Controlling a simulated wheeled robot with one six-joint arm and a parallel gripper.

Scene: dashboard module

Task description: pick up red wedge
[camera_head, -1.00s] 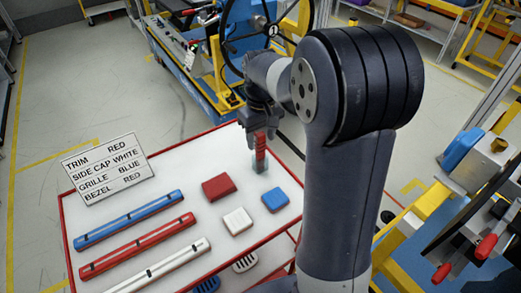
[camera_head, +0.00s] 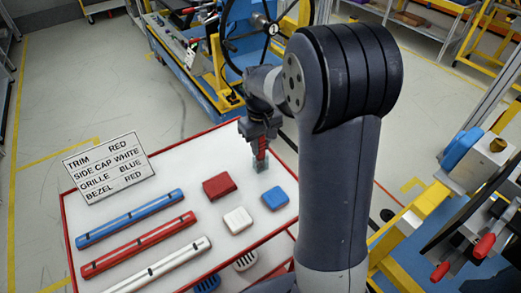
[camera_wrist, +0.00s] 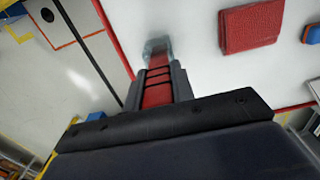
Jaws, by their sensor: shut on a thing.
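My gripper (camera_head: 261,155) points down over the back right of the white table and is shut on a narrow upright red piece, which I take as the red wedge (camera_head: 261,147). In the wrist view the red wedge (camera_wrist: 158,82) shows between the fingers, crossed by dark bands. A small grey, glassy-looking block (camera_head: 262,166) is at its lower end, close to the tabletop; it also shows in the wrist view (camera_wrist: 157,46). I cannot tell whether the grey block is part of the wedge or a stand.
A red block (camera_head: 218,186), a white block (camera_head: 238,220) and a blue block (camera_head: 274,198) lie nearby. Blue (camera_head: 130,218), red (camera_head: 137,243) and white (camera_head: 145,271) bars lie at left. A sign (camera_head: 107,168) stands at the table's left edge. A red rim (camera_head: 185,145) borders the table.

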